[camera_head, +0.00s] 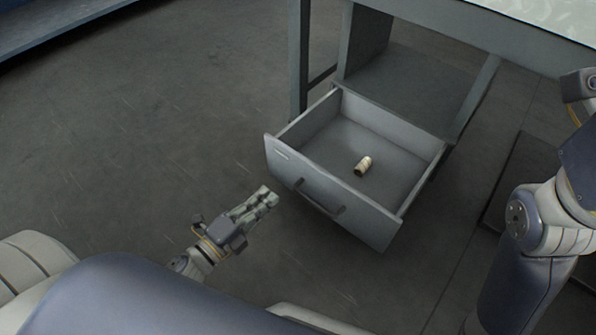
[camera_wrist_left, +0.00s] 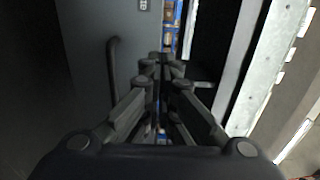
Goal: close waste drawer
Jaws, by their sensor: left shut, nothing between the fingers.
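The grey waste drawer (camera_head: 335,205) is pulled far out of the cabinet under the table. Its dark bar handle (camera_head: 320,200) is on the front panel; in the left wrist view the handle (camera_wrist_left: 113,75) stands left of the fingers. A small pale cylindrical item (camera_head: 363,165) lies on the drawer floor. My left gripper (camera_head: 268,196) is shut and empty, just in front and to the left of the drawer front; I cannot tell whether it touches the panel. It also shows in the left wrist view (camera_wrist_left: 163,65). My right gripper is out of view; only part of that arm shows at the right.
The table (camera_head: 480,35) with the cabinet stands behind the drawer, with a table leg (camera_head: 298,60) to its left. The floor (camera_head: 130,130) left of the drawer is clear. My right arm stands at the right, apart from the drawer.

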